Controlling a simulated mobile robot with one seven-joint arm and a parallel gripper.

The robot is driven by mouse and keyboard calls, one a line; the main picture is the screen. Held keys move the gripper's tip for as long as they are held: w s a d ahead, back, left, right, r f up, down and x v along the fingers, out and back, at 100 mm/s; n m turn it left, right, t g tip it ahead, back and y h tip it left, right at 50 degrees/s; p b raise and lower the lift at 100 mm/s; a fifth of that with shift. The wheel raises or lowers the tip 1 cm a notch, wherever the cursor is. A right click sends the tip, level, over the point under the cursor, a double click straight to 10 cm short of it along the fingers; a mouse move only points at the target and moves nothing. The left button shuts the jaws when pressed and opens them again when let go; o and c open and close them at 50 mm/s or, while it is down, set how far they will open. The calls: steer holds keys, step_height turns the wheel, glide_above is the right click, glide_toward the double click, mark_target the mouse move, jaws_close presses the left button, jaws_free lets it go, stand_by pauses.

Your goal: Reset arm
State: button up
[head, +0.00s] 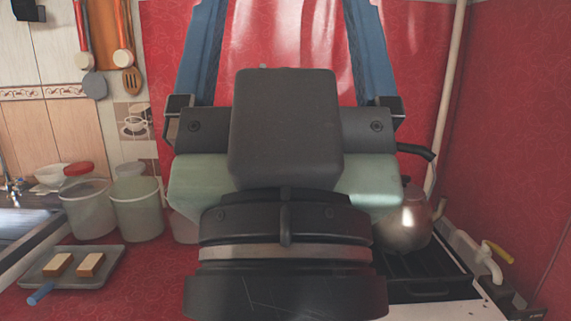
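My gripper (285,35) fills the middle of the head view, raised in front of the red wall. Its two blue fingers point up and stand wide apart, with only the red wall showing between them. The finger ends are at or past the top edge of the picture. I see nothing held in the visible part of the gap. My dark wrist hides the middle of the counter.
On the left are a grey tray (45,270) with two blocks, lidded tubs (137,208), a white bowl (50,176) and a sink (20,225). Utensils hang above. On the right, a metal kettle (405,225) stands on a black stove (440,265) beside a pipe.

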step_height(320, 180, up, 18)
steer(key=p, duration=1.6)
